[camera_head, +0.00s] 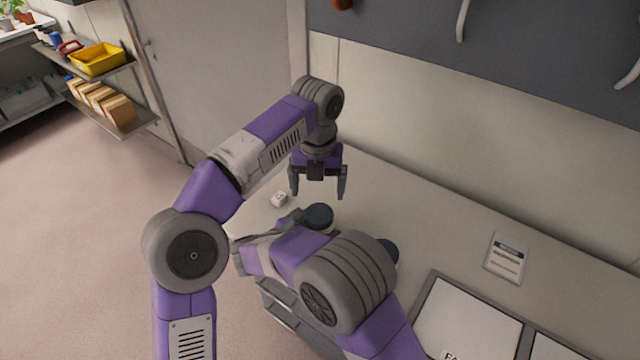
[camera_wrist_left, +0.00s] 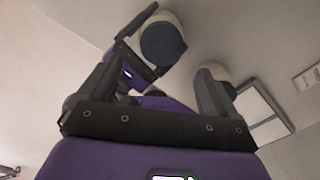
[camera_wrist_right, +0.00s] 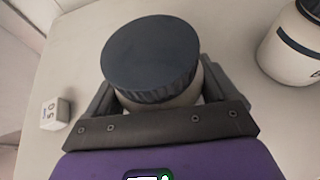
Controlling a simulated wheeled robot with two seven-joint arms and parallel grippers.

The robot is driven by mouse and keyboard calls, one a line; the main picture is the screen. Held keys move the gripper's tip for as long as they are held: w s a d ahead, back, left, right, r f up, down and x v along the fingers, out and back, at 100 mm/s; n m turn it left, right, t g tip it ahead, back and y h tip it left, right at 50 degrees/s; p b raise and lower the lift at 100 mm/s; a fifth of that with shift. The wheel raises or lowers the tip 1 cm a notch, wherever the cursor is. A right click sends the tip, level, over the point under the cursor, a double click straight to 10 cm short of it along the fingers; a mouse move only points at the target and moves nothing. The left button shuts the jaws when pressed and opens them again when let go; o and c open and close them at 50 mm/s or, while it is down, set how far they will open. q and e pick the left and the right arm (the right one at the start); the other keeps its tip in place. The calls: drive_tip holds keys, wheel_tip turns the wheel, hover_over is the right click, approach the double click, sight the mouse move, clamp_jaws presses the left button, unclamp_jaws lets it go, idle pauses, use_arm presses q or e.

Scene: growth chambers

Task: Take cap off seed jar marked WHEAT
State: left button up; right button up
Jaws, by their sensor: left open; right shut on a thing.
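A pale jar (camera_wrist_right: 165,104) with a dark ribbed cap (camera_wrist_right: 150,55) stands on the bench between the fingers of my right gripper (camera_wrist_right: 153,92), which is shut on it below the cap. No label shows on this jar, so I cannot read whether it says WHEAT. The cap is on it and shows in the head view (camera_head: 319,215) and left wrist view (camera_wrist_left: 162,42). My left gripper (camera_head: 318,188) is open and empty, pointing down above and behind the jar. A second pale jar (camera_wrist_right: 292,50) with a dark label band stands apart to the right, its lettering cut off.
A small white marked cube (camera_head: 279,199) lies left of the held jar. The second jar's dark cap (camera_head: 391,250) is partly behind my right arm. A printed card (camera_head: 507,258) and a grey-framed tray (camera_head: 430,291) lie to the right. The bench's back strip is clear.

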sight(321, 213)
use_arm(q)
drive_tip(key=shift+d+m, duration=0.2)
drive_tip(key=shift+m, duration=0.4)
drive_tip(key=shift+f, duration=0.25)
wheel_tip(321, 213, down, 7)
drive_tip(key=shift+f, duration=0.15)
drive_tip(key=shift+c, duration=0.4)
drive_tip(key=c, duration=1)
drive_tip(key=n, duration=0.3)
drive_tip(key=shift+d, duration=0.15)
